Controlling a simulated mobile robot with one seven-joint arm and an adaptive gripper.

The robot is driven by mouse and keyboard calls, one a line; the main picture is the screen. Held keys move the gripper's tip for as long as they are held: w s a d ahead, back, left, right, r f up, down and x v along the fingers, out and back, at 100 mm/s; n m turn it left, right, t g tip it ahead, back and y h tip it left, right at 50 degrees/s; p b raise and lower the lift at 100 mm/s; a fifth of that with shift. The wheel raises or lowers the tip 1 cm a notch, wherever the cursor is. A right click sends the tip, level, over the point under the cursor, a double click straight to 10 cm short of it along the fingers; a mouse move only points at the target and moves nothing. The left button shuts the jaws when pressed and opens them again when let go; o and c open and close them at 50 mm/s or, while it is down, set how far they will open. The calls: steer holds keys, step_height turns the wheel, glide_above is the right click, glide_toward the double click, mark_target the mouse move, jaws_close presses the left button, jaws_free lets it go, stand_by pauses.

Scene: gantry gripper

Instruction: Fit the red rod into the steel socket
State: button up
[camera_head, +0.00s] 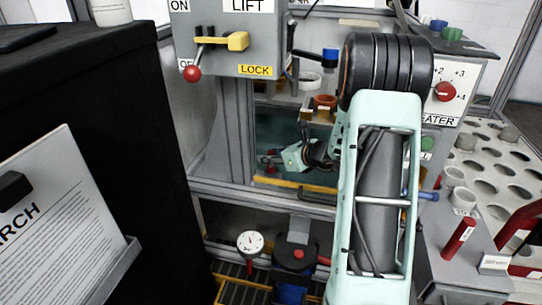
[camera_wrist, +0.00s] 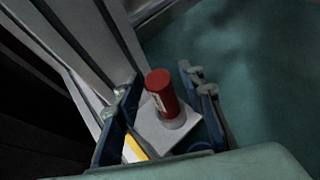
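A red rod (camera_wrist: 161,88) with a small pale label stands between the fingers of my gripper (camera_wrist: 162,88) in the wrist view. Its lower end meets a grey metal ring on a pale square block (camera_wrist: 150,130), perhaps the steel socket; how deep the rod sits is hidden. The blue-and-grey fingers are spread on either side, with gaps beside the rod. Whether they touch the block is unclear. In the head view my gripper (camera_head: 279,158) reaches left inside the frame, with a small red part at its tip. Another red cylinder (camera_head: 459,238) leans on the grey bench at right.
A grey post and rail (camera_wrist: 95,45) run close left of the fingers. Teal floor (camera_wrist: 250,60) lies open at right. In the head view, a LIFT/LOCK panel (camera_head: 225,45) hangs above and a dial gauge (camera_head: 250,243) stands below. A black cabinet (camera_head: 120,100) is at left.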

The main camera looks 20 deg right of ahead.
steer(key=shift+r, duration=0.1)
steer(key=shift+r+p, duration=0.25)
steer(key=shift+p, duration=0.05)
steer(key=p+v, duration=0.2)
steer(key=v, duration=1)
steer(key=shift+f+p, duration=0.15)
steer(key=shift+p, duration=0.25)
